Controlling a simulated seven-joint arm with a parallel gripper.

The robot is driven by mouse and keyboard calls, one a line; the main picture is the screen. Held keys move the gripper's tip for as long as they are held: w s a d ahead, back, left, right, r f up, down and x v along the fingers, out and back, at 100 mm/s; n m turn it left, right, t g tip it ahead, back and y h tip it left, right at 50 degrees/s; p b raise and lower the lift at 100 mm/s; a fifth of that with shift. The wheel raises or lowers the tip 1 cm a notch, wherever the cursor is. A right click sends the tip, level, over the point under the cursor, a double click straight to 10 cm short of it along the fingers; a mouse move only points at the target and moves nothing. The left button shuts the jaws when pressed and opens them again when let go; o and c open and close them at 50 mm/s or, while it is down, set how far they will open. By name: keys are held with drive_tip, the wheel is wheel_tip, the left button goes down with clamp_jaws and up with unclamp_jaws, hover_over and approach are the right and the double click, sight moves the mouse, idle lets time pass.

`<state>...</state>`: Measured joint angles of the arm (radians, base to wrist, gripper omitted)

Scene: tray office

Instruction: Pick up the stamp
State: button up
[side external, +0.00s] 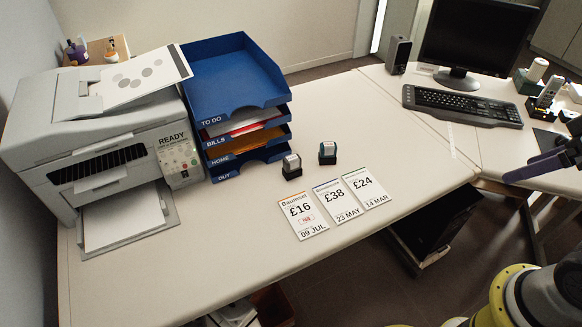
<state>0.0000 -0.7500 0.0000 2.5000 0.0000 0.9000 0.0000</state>
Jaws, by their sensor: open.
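Two small self-inking stamps stand upright on the white desk. The left stamp (291,167) has a black base and a pale grey top. The right stamp (327,153) is dark with a bluish top and stands a little farther back. My gripper (543,162), with purple fingers, is at the right edge of the side external view, partly cut off. It is open, far to the right of both stamps, and touches neither. Nothing shows between its fingers.
A blue letter tray stack (232,72) and printer (100,130) stand left. A keyboard (462,105) and monitor (476,35) are behind right.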

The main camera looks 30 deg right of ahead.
drive_tip(key=w+a+r+n+g, duration=0.15)
drive_tip(key=w+r+n, duration=0.35)
drive_tip(key=w, duration=0.8)
drive_tip(key=n+g+y, duration=0.1)
drive_tip(key=n+g, duration=0.3)
drive_tip(key=n, duration=0.9)
hover_over(293, 158)
drive_tip(key=w+d, duration=0.1)
drive_tip(key=d, duration=0.1)
wheel_tip(293, 158, down, 24)
drive_tip(key=f, duration=0.2)
drive_tip(key=a+f, duration=0.1)
drive_tip(key=f, duration=0.4)
drive_tip(key=shift+a+f, duration=0.15)
drive_tip(key=shift+f, duration=0.05)
drive_tip(key=shift+s+a+f, duration=0.15)
drive_tip(key=shift+f, duration=0.75)
drive_tip(key=shift+s+a+f, duration=0.15)
drive_tip(key=shift+f, duration=0.75)
drive_tip(key=shift+s+a+f, duration=0.15)
drive_tip(key=shift+f, duration=0.75)
clamp_jaws()
